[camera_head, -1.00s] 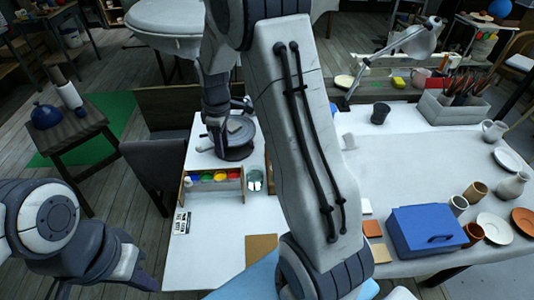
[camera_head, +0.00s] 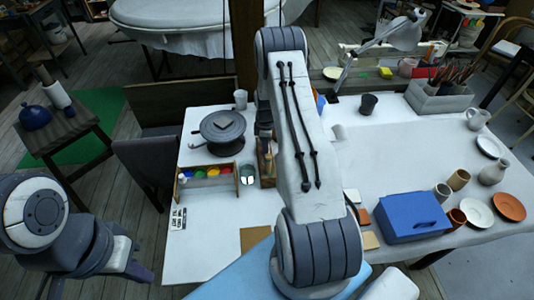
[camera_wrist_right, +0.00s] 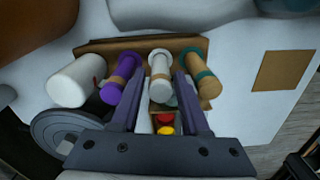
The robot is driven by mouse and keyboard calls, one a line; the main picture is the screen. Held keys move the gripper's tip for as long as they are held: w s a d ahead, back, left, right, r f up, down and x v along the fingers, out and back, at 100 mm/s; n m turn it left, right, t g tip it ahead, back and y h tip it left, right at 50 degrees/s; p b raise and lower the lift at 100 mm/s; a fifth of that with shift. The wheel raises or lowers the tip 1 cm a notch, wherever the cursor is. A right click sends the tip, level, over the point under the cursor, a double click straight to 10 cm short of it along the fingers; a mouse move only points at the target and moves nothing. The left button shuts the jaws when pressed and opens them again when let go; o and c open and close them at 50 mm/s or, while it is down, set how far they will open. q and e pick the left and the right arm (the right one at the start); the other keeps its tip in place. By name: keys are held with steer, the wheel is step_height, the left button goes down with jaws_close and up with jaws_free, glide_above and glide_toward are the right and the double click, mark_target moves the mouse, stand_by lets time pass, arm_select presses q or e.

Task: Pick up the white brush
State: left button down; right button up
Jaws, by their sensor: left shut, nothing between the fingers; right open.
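The white brush (camera_wrist_right: 160,66) is a white-ended handle with a tan band. It stands in a wooden holder (camera_wrist_right: 92,46) in the right wrist view, between a purple-ended one (camera_wrist_right: 128,62) and a teal-banded one (camera_wrist_right: 204,82). My right gripper (camera_wrist_right: 156,76) is open, its fingers on either side of the white brush; I cannot tell whether they touch it. In the head view my right arm mostly hides the holder (camera_head: 266,170). My left gripper (camera_head: 146,275) is shut and empty at the lower left, off the table's edge.
A thick white cylinder (camera_wrist_right: 75,82) is at the left in the right wrist view. In the head view, a paint rack (camera_head: 208,182) and a glass cup (camera_head: 247,174) stand left of the holder, with a turntable (camera_head: 222,130) behind. A blue box (camera_head: 410,216) is on the right.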

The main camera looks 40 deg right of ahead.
step_height(320, 180, down, 2)
steer(key=shift+s+f+p, duration=0.1)
steer(key=shift+s+p, duration=0.05)
steer(key=shift+p, duration=0.2)
steer(key=shift+f, duration=0.5)
jaws_close()
arm_select(q)
steer(key=shift+r, duration=0.8)
arm_select(e)
steer(key=shift+r, duration=0.15)
